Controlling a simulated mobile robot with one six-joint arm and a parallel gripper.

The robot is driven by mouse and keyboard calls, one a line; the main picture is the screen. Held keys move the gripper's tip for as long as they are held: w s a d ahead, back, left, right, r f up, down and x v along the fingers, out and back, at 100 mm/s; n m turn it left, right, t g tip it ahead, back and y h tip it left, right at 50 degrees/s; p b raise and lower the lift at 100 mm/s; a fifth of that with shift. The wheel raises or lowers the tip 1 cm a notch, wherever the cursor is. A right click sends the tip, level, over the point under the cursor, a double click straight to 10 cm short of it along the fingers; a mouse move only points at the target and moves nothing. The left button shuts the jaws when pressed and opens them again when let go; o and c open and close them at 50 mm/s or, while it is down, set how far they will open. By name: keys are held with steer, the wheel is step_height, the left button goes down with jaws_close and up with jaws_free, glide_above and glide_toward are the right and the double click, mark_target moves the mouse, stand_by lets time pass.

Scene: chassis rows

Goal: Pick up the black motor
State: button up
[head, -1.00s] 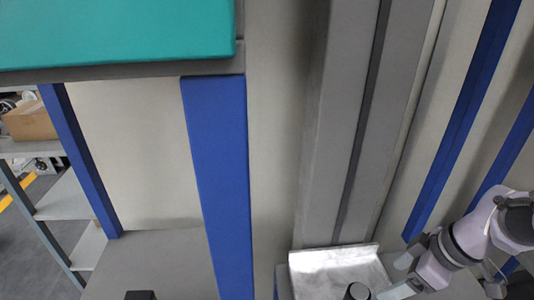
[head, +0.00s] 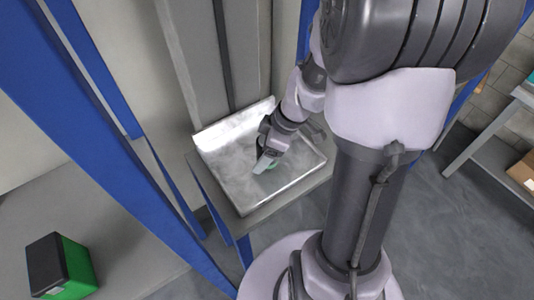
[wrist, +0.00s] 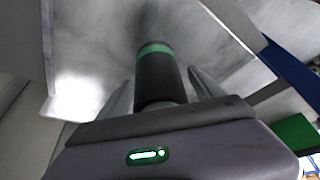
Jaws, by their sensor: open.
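The black motor (wrist: 160,78) is a black cylinder with a green band, seen large in the middle of the wrist view. It is in the metal tray (head: 222,180); in the head view my gripper mostly hides it, and only a bit of green (head: 271,167) shows. My gripper (head: 265,161) is low over the tray. In the wrist view, its two fingers (wrist: 162,92) are apart, one on each side of the motor. I cannot tell whether either finger touches it.
The tray has low raised edges and sits on a grey shelf in front of a grey column. Blue posts (head: 90,130) stand at the left. A black and green box (head: 62,265) lies at the lower left. Grey shelving (head: 490,150) stands at the right.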

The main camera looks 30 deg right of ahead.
steer(key=shift+c, duration=0.3)
jaws_close()
steer(key=shift+r, duration=0.1)
